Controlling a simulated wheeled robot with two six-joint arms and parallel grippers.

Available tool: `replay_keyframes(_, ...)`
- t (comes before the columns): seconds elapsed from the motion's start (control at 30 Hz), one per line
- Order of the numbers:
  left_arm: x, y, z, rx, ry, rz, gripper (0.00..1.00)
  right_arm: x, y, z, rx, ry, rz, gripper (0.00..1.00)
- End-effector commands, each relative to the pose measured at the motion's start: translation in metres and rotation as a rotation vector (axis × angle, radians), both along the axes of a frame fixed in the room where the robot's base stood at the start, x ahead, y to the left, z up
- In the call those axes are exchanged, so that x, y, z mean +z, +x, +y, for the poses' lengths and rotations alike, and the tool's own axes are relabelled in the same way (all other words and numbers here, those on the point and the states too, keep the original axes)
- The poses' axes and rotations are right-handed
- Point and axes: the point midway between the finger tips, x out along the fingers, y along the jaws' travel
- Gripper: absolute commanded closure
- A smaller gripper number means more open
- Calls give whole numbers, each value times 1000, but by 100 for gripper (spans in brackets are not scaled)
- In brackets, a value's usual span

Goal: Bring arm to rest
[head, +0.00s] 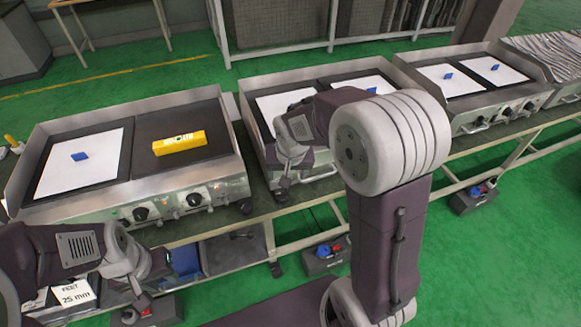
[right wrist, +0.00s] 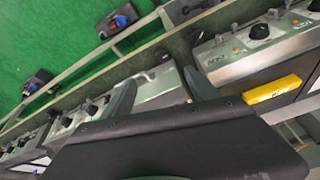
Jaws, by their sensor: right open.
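My left arm comes in at the lower left of the head view. Its gripper (head: 140,285) hangs in front of the left heating unit, below its front edge, and I cannot make out its fingertips. My right arm (head: 390,150) rises through the middle of the head view and bends left over the front of the middle heating unit. My right gripper (head: 290,175) points down there, partly hidden by its own wrist. In the right wrist view its two fingers (right wrist: 160,90) stand apart with nothing between them.
A yellow block (head: 180,143) lies on the left unit's (head: 225,150) dark plate; it also shows in the right wrist view (right wrist: 272,90). Blue pieces (head: 80,157) lie on white sheets. The right unit (head: 480,125) stands beyond my arm. Green floor (head: 480,260) is open at front right.

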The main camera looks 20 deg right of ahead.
Motion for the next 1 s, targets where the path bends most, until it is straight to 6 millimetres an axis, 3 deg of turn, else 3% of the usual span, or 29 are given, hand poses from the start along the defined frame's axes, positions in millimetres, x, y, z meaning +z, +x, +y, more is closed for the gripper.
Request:
replay_keyframes(0.43,0,0,0,0,0,0,66,1,0,0,0,0,0,31)
replay_keyframes(0.5,10,0,0,0,0,0,66,17,-2,-1,-4,1,-16,31)
replay_keyframes(0.57,18,0,0,0,0,0,66,15,-34,-1,-13,13,29,31)
replay_keyframes(0.7,24,0,0,0,0,0,66,-12,-116,6,97,23,168,31)
replay_keyframes(0.8,22,0,0,0,0,0,66,-30,-152,10,197,24,235,31)
replay_keyframes(1.0,22,0,0,0,0,0,66,-32,-152,11,278,11,236,31)
